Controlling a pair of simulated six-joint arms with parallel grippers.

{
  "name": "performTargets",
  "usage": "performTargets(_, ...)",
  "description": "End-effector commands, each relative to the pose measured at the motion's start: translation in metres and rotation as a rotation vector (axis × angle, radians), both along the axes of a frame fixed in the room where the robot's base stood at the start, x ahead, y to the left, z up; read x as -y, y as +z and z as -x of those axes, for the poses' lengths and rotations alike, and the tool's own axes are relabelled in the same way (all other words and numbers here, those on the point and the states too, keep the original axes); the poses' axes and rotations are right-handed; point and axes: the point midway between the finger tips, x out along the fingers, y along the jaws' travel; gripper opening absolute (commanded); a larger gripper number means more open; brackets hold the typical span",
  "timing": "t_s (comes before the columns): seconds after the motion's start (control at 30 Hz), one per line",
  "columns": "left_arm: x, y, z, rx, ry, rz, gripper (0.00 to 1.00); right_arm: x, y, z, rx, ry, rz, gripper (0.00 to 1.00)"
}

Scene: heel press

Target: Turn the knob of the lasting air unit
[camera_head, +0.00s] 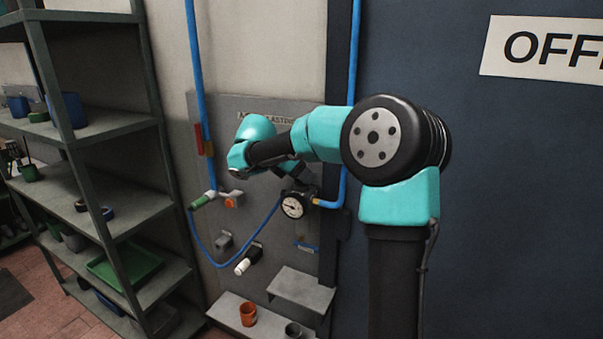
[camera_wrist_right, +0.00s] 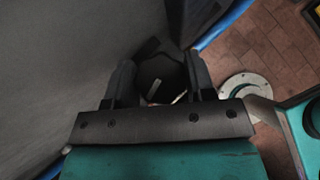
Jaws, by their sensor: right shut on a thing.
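The lasting air unit sits on a grey wall panel (camera_head: 225,130) under a partly covered label (camera_head: 266,118) with "LASTING" on it. Its round white pressure gauge (camera_head: 293,206) faces out near the panel's right side. My right gripper (camera_head: 293,178) is just above the gauge, partly hidden by its own wrist. In the right wrist view the gripper (camera_wrist_right: 159,78) is shut on a dark round knob (camera_wrist_right: 165,69) with a pale mark line, one finger on each side. The knob is mostly hidden in the head view. My left gripper is not in view.
A blue hose (camera_head: 213,261) loops across the panel's lower half. A green-handled valve (camera_head: 201,201) and a white-tipped fitting (camera_head: 243,266) stick out. Below, a ledge holds an orange cup (camera_head: 248,313). A metal shelf rack (camera_head: 111,225) stands at left.

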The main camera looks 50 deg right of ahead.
Motion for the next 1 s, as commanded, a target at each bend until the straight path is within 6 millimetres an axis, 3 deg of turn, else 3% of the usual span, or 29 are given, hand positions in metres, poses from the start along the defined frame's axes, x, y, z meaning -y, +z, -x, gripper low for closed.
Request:
performTargets(0.6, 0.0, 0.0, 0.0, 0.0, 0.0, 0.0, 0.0, 0.0009, 0.0001, -0.0012, 0.0, -0.544, -0.001, 0.26)
performTargets(1.0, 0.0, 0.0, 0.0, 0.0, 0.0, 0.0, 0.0, 0.0008, 0.0003, -0.0006, 0.001, -0.705, 0.0, 0.26)
